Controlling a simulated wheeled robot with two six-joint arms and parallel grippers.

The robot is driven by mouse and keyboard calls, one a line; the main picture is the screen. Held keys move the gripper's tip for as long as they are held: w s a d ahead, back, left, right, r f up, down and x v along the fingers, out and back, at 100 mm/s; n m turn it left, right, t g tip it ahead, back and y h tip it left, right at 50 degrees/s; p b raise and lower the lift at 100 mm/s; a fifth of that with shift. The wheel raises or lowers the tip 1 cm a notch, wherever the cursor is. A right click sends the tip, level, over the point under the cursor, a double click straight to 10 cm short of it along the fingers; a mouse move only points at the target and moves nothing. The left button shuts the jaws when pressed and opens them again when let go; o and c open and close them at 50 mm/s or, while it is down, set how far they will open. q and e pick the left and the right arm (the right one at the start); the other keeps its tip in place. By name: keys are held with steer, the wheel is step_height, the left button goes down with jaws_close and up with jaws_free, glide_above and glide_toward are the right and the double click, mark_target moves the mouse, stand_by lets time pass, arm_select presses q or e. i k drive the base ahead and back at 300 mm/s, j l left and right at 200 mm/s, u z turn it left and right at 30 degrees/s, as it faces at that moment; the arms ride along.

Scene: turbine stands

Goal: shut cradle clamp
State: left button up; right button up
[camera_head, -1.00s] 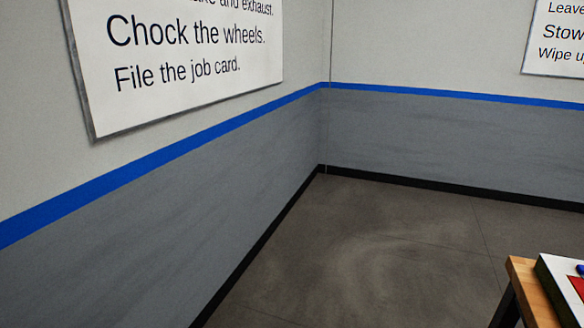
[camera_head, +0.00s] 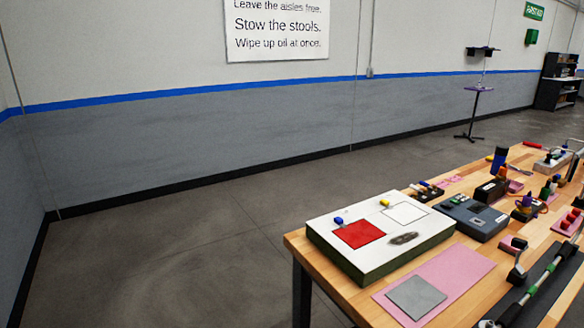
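No clamp can be made out for certain. At the lower right, a long shaft (camera_head: 537,284) with grey and green parts lies along a dark bar on the wooden workbench (camera_head: 293,239). A dark upright piece with a rounded grey top (camera_head: 517,262) stands beside the shaft. I cannot tell whether it is a cradle clamp, or open or shut. Neither of my grippers is in view.
On the bench are a white-topped box (camera_head: 345,262) with red and white squares, a pink mat (camera_head: 460,274) with a grey plate (camera_head: 416,296), and a blue-grey case (camera_head: 470,216). A thin purple-topped stand (camera_head: 478,89) is by the far wall. The floor at left is clear.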

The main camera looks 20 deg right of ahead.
mark_target(523, 246)
steer(key=i+j+z, duration=0.15)
steer(key=z, duration=0.3)
steer(key=i+j+z, duration=0.15)
steer(key=z, duration=0.35)
steer(key=i+j+z, duration=0.15)
steer(key=z, duration=0.3)
steer(key=j+z, duration=0.45)
steer(key=i+l, duration=0.05)
